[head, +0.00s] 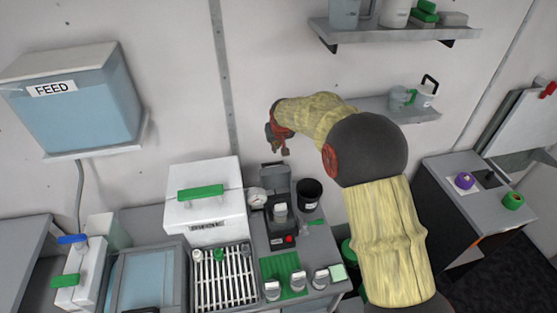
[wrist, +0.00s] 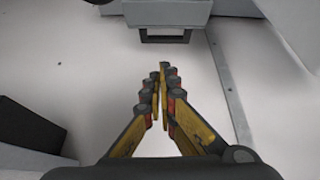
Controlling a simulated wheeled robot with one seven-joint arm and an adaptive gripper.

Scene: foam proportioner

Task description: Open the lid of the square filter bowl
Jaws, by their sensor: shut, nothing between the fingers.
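I cannot tell for certain which thing is the square filter bowl. A square white box (head: 203,213) with a flat lid and a green bar handle (head: 200,192) stands on the bench; its lid looks shut, and its front label is too small to read. My gripper (head: 284,151) is up and to the right of this box, in front of the wall and apart from it. In the wrist view, my gripper (wrist: 163,68) has its fingers together and empty, against a pale wall. A grey block with a dark rectangular loop (wrist: 165,35) shows at the top there.
A dark device (head: 279,212) with a red button, a gauge (head: 257,197) and a black cup (head: 309,193) stand below my gripper. A slotted tray (head: 224,280) is in front of the white box. The FEED tank (head: 75,100) hangs at left. Wall shelves (head: 392,35) are at upper right.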

